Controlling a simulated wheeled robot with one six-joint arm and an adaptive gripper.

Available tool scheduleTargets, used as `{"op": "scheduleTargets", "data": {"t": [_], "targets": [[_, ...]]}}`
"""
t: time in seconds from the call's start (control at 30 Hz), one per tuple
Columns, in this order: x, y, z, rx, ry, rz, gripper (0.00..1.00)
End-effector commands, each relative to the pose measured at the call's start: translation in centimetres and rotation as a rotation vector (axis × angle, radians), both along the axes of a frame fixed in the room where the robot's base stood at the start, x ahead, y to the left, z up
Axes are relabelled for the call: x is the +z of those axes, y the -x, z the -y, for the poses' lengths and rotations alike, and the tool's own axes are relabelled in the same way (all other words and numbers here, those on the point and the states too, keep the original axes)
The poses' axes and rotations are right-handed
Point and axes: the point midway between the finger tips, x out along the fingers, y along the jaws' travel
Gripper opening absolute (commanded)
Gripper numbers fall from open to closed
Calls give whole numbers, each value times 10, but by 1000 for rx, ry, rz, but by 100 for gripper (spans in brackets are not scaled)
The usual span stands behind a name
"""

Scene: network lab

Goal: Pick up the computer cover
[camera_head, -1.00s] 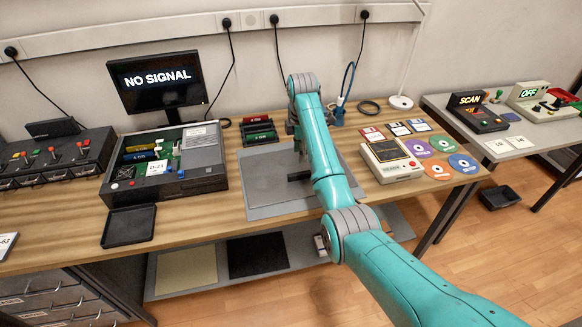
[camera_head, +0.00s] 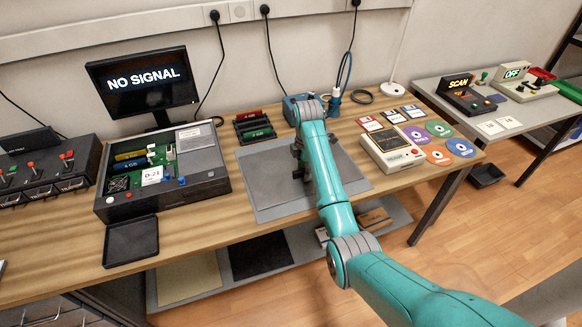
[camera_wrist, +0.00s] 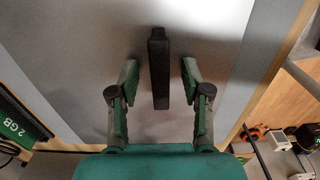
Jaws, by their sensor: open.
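The computer cover (camera_head: 268,180) appears to be the flat grey panel lying on the bench, with a lighter grey mat (camera_head: 262,215) showing around it. In the wrist view, the cover (camera_wrist: 85,45) bears an upright black handle bar (camera_wrist: 159,40). My gripper (camera_wrist: 159,78) is open, with one finger on each side of the handle and a visible gap on both sides. Whether the fingertips touch the panel cannot be told. In the head view, my gripper (camera_head: 303,172) is over the cover's right part, and my arm hides most of the handle.
The open computer case (camera_head: 200,185) stands left of the mat, with a black tray (camera_head: 130,241) in front. Memory modules (camera_head: 255,127) lie behind the mat. A beige drive (camera_head: 393,150), floppy disks (camera_head: 388,118) and several discs (camera_head: 437,154) lie to the right.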

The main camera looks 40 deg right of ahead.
Motion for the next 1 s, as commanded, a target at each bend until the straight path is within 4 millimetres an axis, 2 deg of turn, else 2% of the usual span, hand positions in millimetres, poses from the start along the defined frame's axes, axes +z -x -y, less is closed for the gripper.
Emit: {"op": "scheduleTargets", "data": {"t": [0.27,0.47,0.83,1.0], "targets": [[-3,2,2,0,0,1,48],[-3,2,2,0,0,1,0],[-1,1,1,0,1,2,0],[18,-12,-7,1,3,6,0]]}}
